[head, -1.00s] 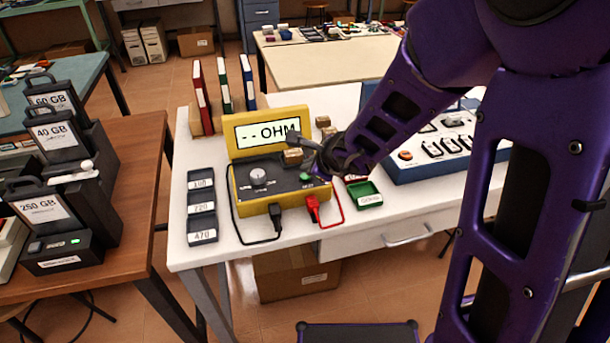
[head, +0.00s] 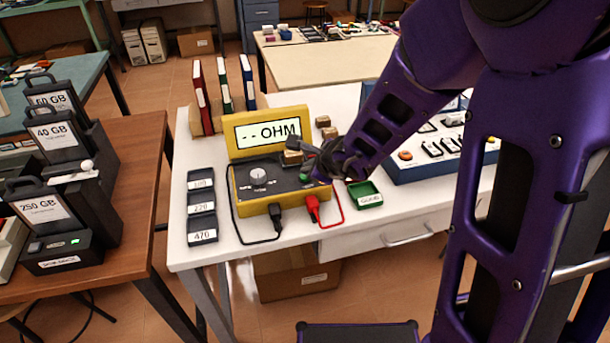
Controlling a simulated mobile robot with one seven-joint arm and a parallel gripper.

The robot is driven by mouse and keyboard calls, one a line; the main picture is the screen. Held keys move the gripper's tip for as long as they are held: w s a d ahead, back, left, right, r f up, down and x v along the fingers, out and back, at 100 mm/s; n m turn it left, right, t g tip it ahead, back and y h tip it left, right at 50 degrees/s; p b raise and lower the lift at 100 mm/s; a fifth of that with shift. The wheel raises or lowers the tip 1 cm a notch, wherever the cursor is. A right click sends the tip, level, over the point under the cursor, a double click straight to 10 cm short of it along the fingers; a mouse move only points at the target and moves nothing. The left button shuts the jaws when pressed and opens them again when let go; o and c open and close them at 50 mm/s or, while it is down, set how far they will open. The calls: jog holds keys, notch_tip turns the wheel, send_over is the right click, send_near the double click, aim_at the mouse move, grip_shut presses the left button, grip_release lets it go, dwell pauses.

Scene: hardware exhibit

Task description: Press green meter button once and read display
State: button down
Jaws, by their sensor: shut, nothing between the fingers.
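The yellow meter (head: 243,200) stands on the white table with its display (head: 267,131) tilted up. The display reads "-- OHM". My gripper (head: 313,174) is shut, low over the right side of the meter, close beside the green button. The fingertips are small and dark here. I cannot tell whether they touch the button.
Black and red plugs with leads sit at the meter's front. A green tray (head: 365,187) stands to the right, near a blue-sided board (head: 420,172). Small wooden blocks (head: 323,121) lie behind. Labelled dark trays (head: 202,236) line the left, and upright books (head: 223,90) stand at the back.

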aim_at(309, 182)
jog(key=shift+f, duration=0.5)
dwell(0.6)
jog(key=shift+r, duration=0.15)
jog(key=shift+r+p, duration=0.55)
jog(key=shift+r, duration=0.25)
notch_tip(309, 182, up, 5)
jog(key=p, duration=0.3)
jog(key=shift+p, duration=0.4)
